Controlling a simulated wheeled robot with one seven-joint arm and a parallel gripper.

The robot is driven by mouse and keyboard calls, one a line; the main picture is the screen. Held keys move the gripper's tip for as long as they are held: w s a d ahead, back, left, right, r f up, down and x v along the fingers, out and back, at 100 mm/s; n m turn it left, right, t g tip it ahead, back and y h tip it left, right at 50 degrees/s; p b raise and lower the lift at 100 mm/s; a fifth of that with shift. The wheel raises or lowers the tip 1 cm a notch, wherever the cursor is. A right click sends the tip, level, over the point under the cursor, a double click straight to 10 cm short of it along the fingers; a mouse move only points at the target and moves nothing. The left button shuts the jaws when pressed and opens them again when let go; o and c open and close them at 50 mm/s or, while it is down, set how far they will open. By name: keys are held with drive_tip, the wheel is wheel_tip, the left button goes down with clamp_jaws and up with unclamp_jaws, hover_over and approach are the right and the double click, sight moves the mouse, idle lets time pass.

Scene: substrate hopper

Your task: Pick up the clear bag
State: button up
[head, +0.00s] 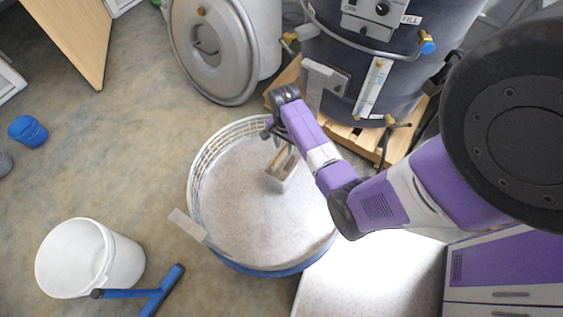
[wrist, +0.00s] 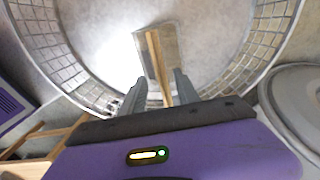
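A small see-through, box-shaped thing with a tan strip inside, which looks like the clear bag (head: 284,173), rests in the wide round tub (head: 240,215) with a mesh rim and blue base. In the wrist view, the bag (wrist: 168,47) lies straight ahead, tilted slightly. My gripper (head: 276,138) is over the tub at the near end of the bag. Its two fingers (wrist: 159,80) are apart, one on each side of the tan strip's lower end. I cannot tell whether they touch the bag. The finger tips are partly hidden in the head view.
A dark drum (head: 390,70) with valves stands on a wooden pallet (head: 365,140) behind the tub. A grey lidded drum (head: 215,75) is at its left. A white bucket (head: 120,262) and a blue-handled tool (head: 140,293) are at lower left. Floor left of the tub is mostly clear.

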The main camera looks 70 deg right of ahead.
sight(283, 153)
drive_tip(key=f, duration=0.5)
drive_tip(key=shift+w+f+b, duration=0.2)
drive_tip(key=shift+f+b, duration=0.1)
drive_tip(key=shift+b, duration=0.1)
clamp_jaws()
idle(1.0)
drive_tip(key=shift+r, duration=0.1)
